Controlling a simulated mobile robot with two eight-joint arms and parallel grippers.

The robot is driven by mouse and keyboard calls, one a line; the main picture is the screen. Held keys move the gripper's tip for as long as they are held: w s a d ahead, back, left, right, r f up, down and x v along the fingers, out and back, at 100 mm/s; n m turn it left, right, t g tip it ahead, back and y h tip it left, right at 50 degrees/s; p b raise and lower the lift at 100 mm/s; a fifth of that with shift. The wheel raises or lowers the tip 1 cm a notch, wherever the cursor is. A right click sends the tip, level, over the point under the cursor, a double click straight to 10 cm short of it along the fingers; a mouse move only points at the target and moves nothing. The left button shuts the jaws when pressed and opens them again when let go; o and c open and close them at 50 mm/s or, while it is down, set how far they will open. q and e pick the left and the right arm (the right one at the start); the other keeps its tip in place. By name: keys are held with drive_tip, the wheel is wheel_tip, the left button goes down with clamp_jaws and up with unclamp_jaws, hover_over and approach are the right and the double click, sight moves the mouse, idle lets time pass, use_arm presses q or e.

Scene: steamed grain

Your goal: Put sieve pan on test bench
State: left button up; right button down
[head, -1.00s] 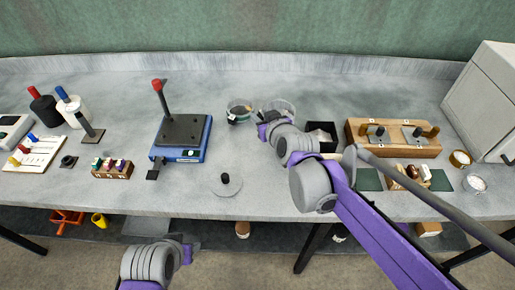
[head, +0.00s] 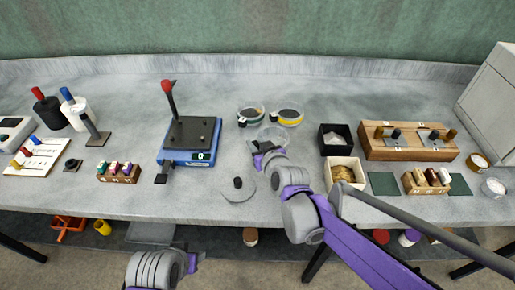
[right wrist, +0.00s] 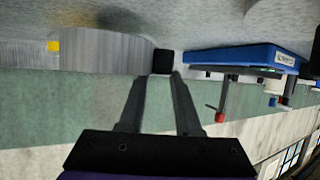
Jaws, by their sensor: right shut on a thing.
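The sieve pan (head: 272,134) is a round, shallow, pale grey pan over the middle of the grey bench (head: 330,95). My right gripper (head: 263,147) is shut on it at its front-left side. In the right wrist view, my right gripper's fingertips (right wrist: 161,74) close at a small black block (right wrist: 163,62) beside the pan's curved grey wall (right wrist: 105,52). I cannot tell whether the pan touches the bench. My left gripper (head: 192,262) is at the front, below the bench edge, apart from everything; its fingers are too unclear to read.
A blue device with a black plate (head: 202,157) and red-topped lever stands left of the pan. A grey disc with a black knob (head: 239,189) lies in front. Two round sieves (head: 250,116) (head: 287,116) stand behind. A black tray (head: 335,139) and wooden box (head: 343,168) are to the right.

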drive_tip(key=shift+f, duration=0.9)
drive_tip(key=shift+f, duration=0.15)
drive_tip(key=c, duration=0.6)
unclamp_jaws()
drive_tip(key=shift+r, duration=0.25)
drive_tip(key=p+v, duration=0.1)
drive_tip(key=v, duration=1.1)
drive_tip(key=shift+f, duration=0.1)
